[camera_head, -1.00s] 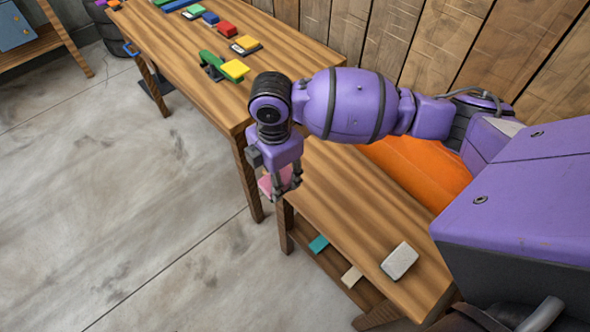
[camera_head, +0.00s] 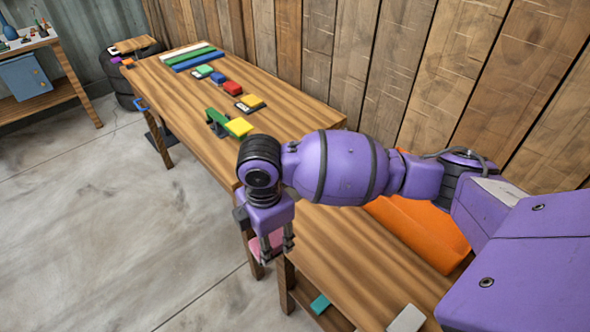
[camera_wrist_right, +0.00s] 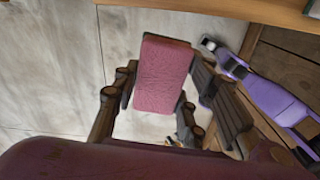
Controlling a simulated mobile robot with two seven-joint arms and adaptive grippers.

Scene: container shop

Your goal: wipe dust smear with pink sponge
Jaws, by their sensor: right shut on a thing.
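My right gripper (camera_head: 276,250) is shut on the pink sponge (camera_head: 256,248). It points down in front of the gap between the long table and the lower bench. In the right wrist view the sponge (camera_wrist_right: 163,78) is a flat pink block between the two fingers, with the floor behind it. The fingers hide part of the sponge in the head view. I cannot clearly make out the dust smear on the tabletops; dark smudges (camera_head: 95,177) show on the concrete floor. My left gripper is not in view.
The long table (camera_head: 185,110) carries a green piece (camera_head: 216,117), a yellow block (camera_head: 239,127) and several coloured blocks. The lower bench (camera_head: 345,262) has a pale block (camera_head: 407,319) on top and a teal piece (camera_head: 320,304) below.

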